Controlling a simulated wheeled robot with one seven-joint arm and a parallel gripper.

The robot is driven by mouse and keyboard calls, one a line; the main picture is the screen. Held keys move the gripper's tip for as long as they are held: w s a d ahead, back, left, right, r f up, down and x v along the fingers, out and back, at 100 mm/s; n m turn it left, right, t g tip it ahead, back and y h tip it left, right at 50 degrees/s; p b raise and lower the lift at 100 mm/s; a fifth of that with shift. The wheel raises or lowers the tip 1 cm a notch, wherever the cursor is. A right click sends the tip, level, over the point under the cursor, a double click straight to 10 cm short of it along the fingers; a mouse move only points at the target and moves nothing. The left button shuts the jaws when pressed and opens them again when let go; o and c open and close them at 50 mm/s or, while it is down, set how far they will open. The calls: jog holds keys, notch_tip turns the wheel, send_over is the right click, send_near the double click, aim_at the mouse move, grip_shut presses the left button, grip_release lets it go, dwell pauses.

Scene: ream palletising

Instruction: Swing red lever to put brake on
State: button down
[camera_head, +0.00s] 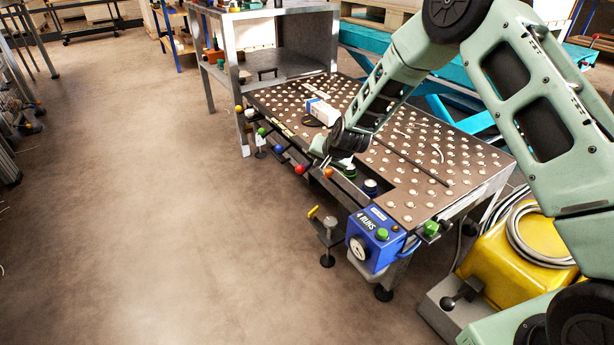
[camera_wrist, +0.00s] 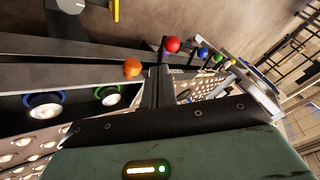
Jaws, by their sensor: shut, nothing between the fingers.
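The red lever's ball knob (camera_head: 300,169) is on the front edge of the ball-topped table, between a blue knob and an orange knob. In the wrist view the red knob (camera_wrist: 172,44) shows just beyond the tips of my gripper (camera_wrist: 160,72). My gripper (camera_head: 327,158) is shut and empty, over the table's front edge, just right of the red knob in the head view. I cannot tell whether the fingers touch the lever. The lever's stem is mostly hidden by the fingers in the wrist view.
An orange knob (camera_head: 328,172) is close beside my gripper. Blue (camera_head: 279,149), green (camera_head: 261,131) and yellow (camera_head: 238,109) knobs line the same edge. A white packet (camera_head: 321,111) lies on the table behind. A blue box (camera_head: 374,239) with a dial hangs at the near corner. Floor in front is clear.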

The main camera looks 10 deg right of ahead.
jog(key=shift+w+d+f, duration=0.25)
jog(key=shift+w+f, duration=0.15)
jog(key=shift+w, duration=0.05)
jog(key=b+x, duration=0.4)
jog(key=x, duration=0.6)
jog(key=shift+s+a+r, duration=0.1)
